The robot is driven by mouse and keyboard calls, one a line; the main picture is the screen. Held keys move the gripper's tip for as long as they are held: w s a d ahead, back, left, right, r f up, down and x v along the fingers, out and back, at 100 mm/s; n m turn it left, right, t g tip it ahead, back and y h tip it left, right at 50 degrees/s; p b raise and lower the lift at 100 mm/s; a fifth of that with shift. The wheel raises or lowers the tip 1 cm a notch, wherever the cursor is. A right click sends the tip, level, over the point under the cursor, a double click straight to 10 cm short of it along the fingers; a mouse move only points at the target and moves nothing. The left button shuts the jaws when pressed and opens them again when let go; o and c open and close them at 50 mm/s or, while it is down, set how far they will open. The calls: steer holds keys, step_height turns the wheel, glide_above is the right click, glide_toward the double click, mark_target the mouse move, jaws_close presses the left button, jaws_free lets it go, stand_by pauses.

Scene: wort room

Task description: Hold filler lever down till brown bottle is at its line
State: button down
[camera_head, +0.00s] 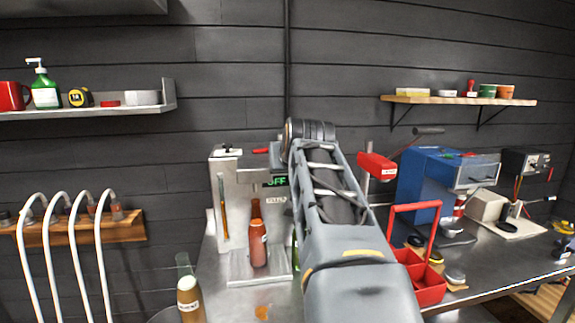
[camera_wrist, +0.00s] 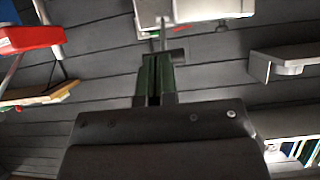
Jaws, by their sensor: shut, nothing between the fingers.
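The filler (camera_head: 228,190) is a pale metal stand on the bench, with a green display reading OFF. A red piece (camera_head: 262,150) shows at the filler's top, perhaps the lever's tip. My arm covers the filler's right side. My gripper (camera_wrist: 154,66) is shut and empty in the wrist view, its fingers close to a thin grey rod (camera_wrist: 163,36) below a pale housing (camera_wrist: 190,9). Contact cannot be told.
A red carrier (camera_head: 428,282) and a blue machine (camera_head: 430,180) stand right of my arm. Curved white hoses (camera_head: 62,240) rise at left. Wall shelves hang on both sides.

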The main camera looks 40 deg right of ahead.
steer(key=v, duration=0.8)
steer(key=shift+s+a+f+b, duration=0.25)
steer(key=shift+s+b, duration=0.05)
steer(key=w+a+f+g+y+p, duration=0.2)
steer(key=a+f+g+y, duration=0.1)
steer(key=f, duration=1.4)
steer(key=s+a+f+n+g+y+p, duration=0.2)
steer(key=a+f+n, duration=0.4)
steer(key=a+f, duration=0.8)
steer(key=shift+s+a+g+y+p, duration=0.4)
steer(key=shift+s+a+g+y, duration=0.2)
steer(key=shift+s+a+g, duration=0.55)
